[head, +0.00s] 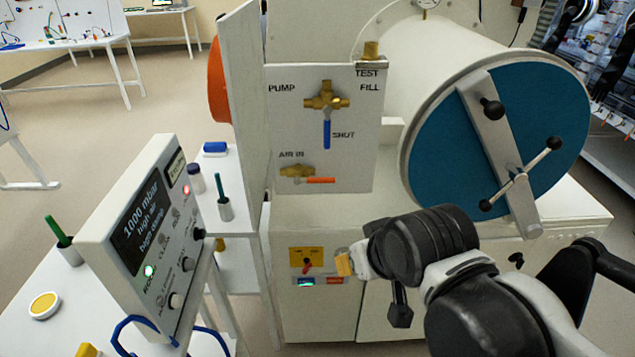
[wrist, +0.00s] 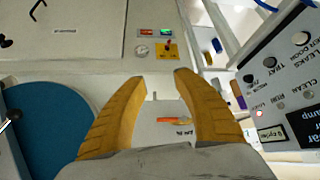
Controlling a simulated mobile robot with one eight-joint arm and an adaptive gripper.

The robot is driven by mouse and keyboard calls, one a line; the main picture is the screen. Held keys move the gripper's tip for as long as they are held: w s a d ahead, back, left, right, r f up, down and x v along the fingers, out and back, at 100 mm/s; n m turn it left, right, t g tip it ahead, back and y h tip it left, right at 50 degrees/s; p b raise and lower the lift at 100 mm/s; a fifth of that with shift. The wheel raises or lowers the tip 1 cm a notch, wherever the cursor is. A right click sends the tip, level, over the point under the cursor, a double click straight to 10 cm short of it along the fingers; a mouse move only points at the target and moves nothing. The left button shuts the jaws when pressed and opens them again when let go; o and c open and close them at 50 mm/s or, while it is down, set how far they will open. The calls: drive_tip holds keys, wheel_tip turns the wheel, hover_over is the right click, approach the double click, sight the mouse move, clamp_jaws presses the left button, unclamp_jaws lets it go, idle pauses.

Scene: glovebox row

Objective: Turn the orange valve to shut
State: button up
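The orange valve is a short orange lever (head: 320,180) on a brass body (head: 295,171), low on the white panel under the label AIR IN. The lever lies level and points right from the body. In the wrist view the panel is upside down, and the orange lever (wrist: 167,120) shows between my fingers. My gripper (wrist: 158,76) is open and empty, with two yellow fingers spread apart. In the head view one yellow fingertip (head: 344,263) shows below the panel and apart from the lever; the rest is hidden behind my wrist.
A blue-handled valve (head: 327,133) marked SHUT sits above on the same panel (head: 350,171). A teal round door (head: 545,95) with a bar is at right. A tilted display box (head: 150,225) stands at left. A small yellow switch plate (head: 305,257) is below the panel.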

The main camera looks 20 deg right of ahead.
drive_tip(key=w+d+f+n+h, duration=0.2)
drive_tip(key=w+n+h, duration=0.15)
drive_tip(key=w, duration=0.25)
drive_tip(key=n+t+h+b, duration=0.3)
drive_tip(key=n+t+h, duration=0.25)
drive_tip(key=n, duration=0.25)
approach(321, 182)
drive_tip(key=shift+m+h, duration=0.25)
drive_tip(key=shift+h, duration=0.05)
drive_tip(key=b+x, duration=0.2)
drive_tip(key=x, duration=0.8)
drive_tip(key=shift+w+d+f+b, duration=0.1)
drive_tip(key=shift+w+f+b, duration=0.1)
drive_tip(key=shift+w+b, duration=0.15)
clamp_jaws()
